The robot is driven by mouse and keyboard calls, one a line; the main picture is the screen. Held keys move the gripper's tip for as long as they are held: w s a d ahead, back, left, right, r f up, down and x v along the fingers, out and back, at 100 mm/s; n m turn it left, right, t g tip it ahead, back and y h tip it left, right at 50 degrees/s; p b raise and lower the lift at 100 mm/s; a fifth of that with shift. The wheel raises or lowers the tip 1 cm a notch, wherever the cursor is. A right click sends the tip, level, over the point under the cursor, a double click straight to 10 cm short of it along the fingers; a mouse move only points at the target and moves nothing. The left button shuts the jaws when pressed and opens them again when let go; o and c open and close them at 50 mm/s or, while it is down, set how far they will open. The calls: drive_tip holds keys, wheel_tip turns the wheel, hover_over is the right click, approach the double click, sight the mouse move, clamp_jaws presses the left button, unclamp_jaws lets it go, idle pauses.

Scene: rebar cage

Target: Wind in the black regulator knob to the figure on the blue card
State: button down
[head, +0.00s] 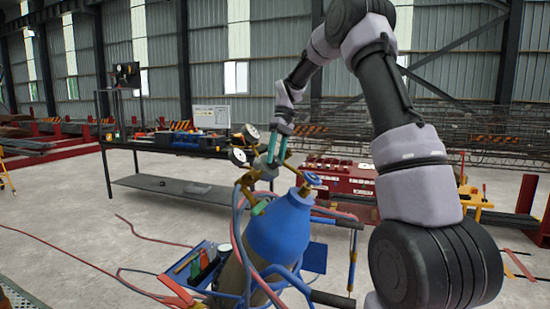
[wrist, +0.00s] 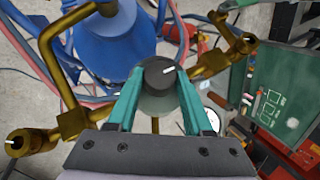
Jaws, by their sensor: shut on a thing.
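The black regulator knob (wrist: 158,74) is between my gripper's two teal fingers in the wrist view. A white line on its face points right and slightly up. My gripper (wrist: 158,92) is shut on the knob, with a finger on each side. In the head view my gripper (head: 273,154) reaches down to the brass regulator above the blue cylinder (head: 279,231), and hides the knob. Two round gauges, an upper one (head: 250,132) and a lower one (head: 238,156), sit left of my gripper; their readings are too small to tell. I cannot make out the blue card.
Brass pipes (wrist: 212,65) and hoses run close around the knob. A dark workbench (head: 160,150) stands behind on the left, and a red box (head: 335,178) behind on the right. Hoses lie on the open floor at left.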

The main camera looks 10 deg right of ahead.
drive_tip(key=m+y, duration=0.1)
drive_tip(key=m+g+y, duration=0.1)
drive_tip(key=m+y, duration=0.1)
drive_tip(key=m+g+y, duration=0.1)
drive_tip(key=shift+w+d+f+m+y, duration=0.2)
drive_tip(key=shift+d+m+y, duration=0.1)
drive_tip(key=shift+d, duration=0.1)
drive_tip(key=m+y, duration=0.4)
drive_tip(key=m, duration=0.1)
drive_tip(key=shift+s+d+f+t+y, duration=0.1)
drive_tip(key=shift+d+f+t+y, duration=0.1)
drive_tip(key=shift+f+t+y, duration=0.15)
drive_tip(key=shift+r+m, duration=0.1)
drive_tip(key=shift+m, duration=0.3)
drive_tip(key=shift+c, duration=1.6)
unclamp_jaws()
drive_tip(key=v, duration=1)
drive_tip(key=shift+d, duration=0.4)
